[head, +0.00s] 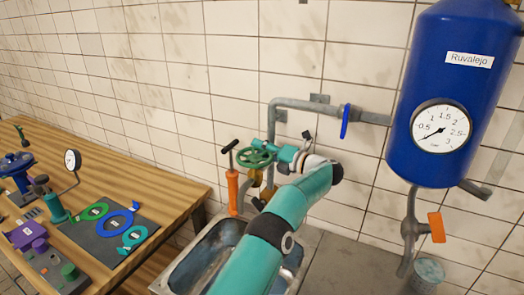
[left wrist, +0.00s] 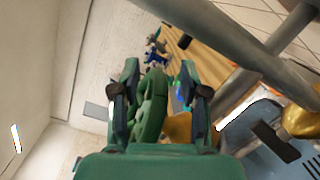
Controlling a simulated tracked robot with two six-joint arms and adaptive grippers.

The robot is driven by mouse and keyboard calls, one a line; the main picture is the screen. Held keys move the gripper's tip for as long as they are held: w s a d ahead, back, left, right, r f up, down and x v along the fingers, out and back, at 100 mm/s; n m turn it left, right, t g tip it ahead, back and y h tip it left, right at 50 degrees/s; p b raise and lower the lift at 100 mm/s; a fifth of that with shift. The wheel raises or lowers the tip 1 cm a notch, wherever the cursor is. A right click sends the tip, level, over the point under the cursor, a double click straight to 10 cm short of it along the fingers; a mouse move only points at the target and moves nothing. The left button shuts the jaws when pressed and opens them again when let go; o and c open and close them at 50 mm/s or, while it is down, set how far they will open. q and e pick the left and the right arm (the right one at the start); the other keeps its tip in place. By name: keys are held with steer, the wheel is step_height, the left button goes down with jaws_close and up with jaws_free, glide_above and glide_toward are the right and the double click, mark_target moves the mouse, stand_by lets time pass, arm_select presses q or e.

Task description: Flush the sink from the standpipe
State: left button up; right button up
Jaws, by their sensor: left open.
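A green handwheel (head: 255,157) sits on the grey standpipe (head: 272,118) above the metal sink (head: 172,283). My left gripper (head: 270,148) is at the handwheel, coming from its right side. In the left wrist view the two fingers of my left gripper (left wrist: 158,70) are apart, with the green handwheel (left wrist: 152,108) seen edge-on between them. I cannot tell whether a finger touches the wheel. A brass part (left wrist: 178,130) shows below the wheel. My arm hides part of the sink and of the lower standpipe. My right gripper is not in view.
A blue lever (head: 346,121) is on the wall pipe. A blue tank (head: 430,60) with a gauge (head: 440,127) hangs at right, above an orange lever (head: 437,227) and a bucket (head: 428,272). An orange upright with a black T-handle (head: 233,190) stands left of the wheel. A wooden bench (head: 165,178) is left.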

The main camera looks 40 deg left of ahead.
arm_select(q)
steer(key=shift+d, duration=0.15)
steer(key=w+d, duration=0.2)
steer(key=d, duration=0.9)
steer(key=shift+w+d, duration=0.15)
steer(key=shift+d, duration=0.1)
steer(key=shift+f, duration=0.15)
steer(key=shift+c, duration=0.5)
